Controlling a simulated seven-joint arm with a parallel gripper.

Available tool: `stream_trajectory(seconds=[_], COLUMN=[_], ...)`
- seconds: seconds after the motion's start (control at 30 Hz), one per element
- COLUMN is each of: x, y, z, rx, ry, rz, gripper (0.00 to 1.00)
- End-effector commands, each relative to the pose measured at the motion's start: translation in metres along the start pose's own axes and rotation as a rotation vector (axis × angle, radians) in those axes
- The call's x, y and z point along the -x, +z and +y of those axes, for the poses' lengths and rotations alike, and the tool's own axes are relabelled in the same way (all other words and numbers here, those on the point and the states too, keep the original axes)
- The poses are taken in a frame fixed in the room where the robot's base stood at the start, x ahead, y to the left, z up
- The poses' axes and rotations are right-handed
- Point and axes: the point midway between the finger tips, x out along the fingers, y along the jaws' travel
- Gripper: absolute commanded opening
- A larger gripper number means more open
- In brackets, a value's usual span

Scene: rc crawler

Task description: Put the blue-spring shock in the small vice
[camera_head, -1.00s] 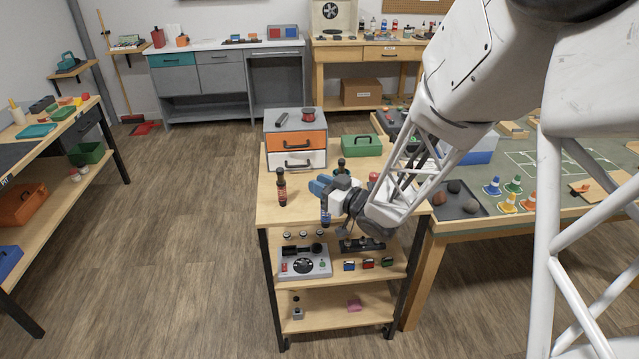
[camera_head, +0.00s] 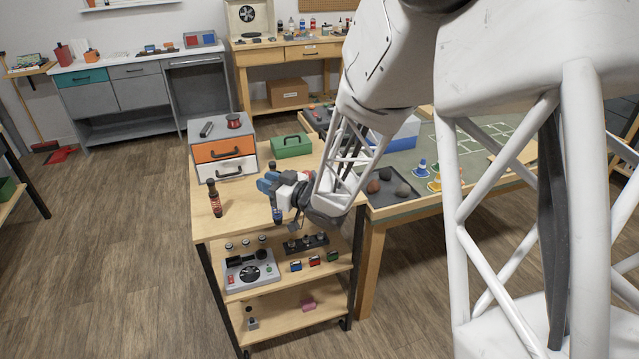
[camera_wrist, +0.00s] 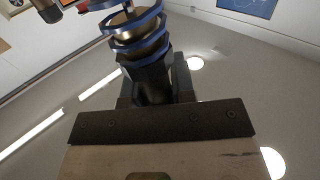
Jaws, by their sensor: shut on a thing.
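The shock, with its blue spring coils (camera_wrist: 138,30) around a metallic body, shows close up in the wrist view. My gripper (camera_wrist: 155,88) is shut on its dark lower end, and the coils stick out past the fingers toward the top of the picture. In the head view my gripper (camera_head: 290,192) is over the front part of the wooden cart's top. Blue parts (camera_head: 268,185) show right beside it, with a darker blue piece (camera_head: 277,215) lower down. They are too small and overlapped to tell the small vice from the shock. Contact between shock and vice cannot be seen.
An orange-and-white drawer unit (camera_head: 222,150) and a green toolbox (camera_head: 292,146) stand behind. The lower shelf holds a grey device (camera_head: 250,271). A work table (camera_head: 470,150) is at the right.

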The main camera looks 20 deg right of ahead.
Motion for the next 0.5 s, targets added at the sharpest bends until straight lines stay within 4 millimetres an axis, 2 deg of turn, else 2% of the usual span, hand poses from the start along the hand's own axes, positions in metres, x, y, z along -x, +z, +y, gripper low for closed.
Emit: stream_trajectory(seconds=[0.03,0.5], x=[0.005,0.060], y=[-0.001,-0.008], z=[0.012,0.115], rx=[0.001,0.000], ry=[0.021,0.212], rz=[0.001,0.001], gripper=[0.00,0.00])
